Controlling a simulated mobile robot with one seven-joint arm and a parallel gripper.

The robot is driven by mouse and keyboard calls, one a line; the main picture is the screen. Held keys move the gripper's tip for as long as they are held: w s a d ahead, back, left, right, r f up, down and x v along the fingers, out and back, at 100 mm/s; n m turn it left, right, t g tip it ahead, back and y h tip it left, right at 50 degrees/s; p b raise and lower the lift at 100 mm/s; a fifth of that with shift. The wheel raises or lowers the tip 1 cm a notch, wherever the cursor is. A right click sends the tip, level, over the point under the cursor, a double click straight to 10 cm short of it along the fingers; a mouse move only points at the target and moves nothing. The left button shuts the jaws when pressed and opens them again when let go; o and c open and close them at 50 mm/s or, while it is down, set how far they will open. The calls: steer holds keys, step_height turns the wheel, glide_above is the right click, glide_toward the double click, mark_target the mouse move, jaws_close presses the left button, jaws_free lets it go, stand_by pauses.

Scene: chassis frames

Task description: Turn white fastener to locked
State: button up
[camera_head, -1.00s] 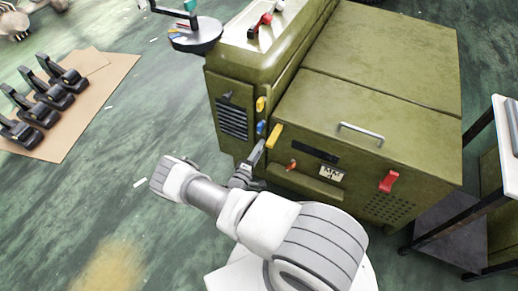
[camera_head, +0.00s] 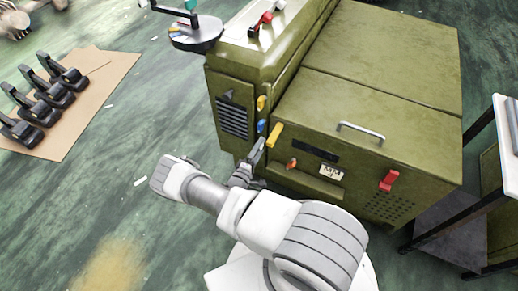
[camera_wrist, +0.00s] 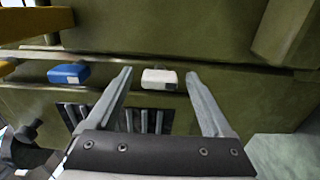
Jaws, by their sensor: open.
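The white fastener (camera_wrist: 159,78) is a small white block on a ledge of the green chassis, in the wrist view just beyond my fingertips. My gripper (camera_wrist: 157,80) is open, with one finger to each side of the fastener and apart from it. In the head view my gripper (camera_head: 257,150) is at the chassis corner, below the blue fastener (camera_head: 261,126). The white fastener is not visible there. The blue fastener also shows in the wrist view (camera_wrist: 69,74), left of my left finger.
The green chassis (camera_head: 385,50) has an orange-yellow fastener (camera_head: 261,103), a yellow handle (camera_head: 274,134), an orange knob (camera_head: 292,163) and a red latch (camera_head: 389,180). A black-framed table (camera_head: 490,185) stands at right. Black clamps (camera_head: 52,92) lie on cardboard at left. Green floor around my arm is clear.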

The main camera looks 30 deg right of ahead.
steer(key=p+v, duration=0.2)
steer(key=v, duration=1.5)
steer(key=shift+p, duration=0.4)
steer(key=shift+s+a, duration=0.1)
steer(key=shift+a, duration=0.05)
steer(key=w+r+m+g+y, duration=0.1)
steer(key=r+m+g, duration=0.25)
steer(key=r, duration=0.65)
steer(key=w+a+r+m+g+y, duration=0.15)
steer(key=r+g, duration=0.35)
steer(key=r, duration=0.5)
steer(key=w+r+m+g+y, duration=0.1)
steer(key=r+m+g, duration=0.25)
steer(key=r, duration=0.65)
steer(key=s+d+r+n+t+y, duration=0.1)
steer(key=s+r+t+y, duration=0.3)
steer(key=s+r, duration=0.7)
steer(key=s+r+t+y, duration=0.3)
steer(key=s+r+y, duration=0.35)
steer(key=r, duration=0.85)
step_height(320, 180, up, 18)
steer(key=p, duration=1.8)
steer(key=shift+w, duration=0.15)
steer(key=shift+d+f, duration=0.1)
steer(key=shift+f, duration=0.05)
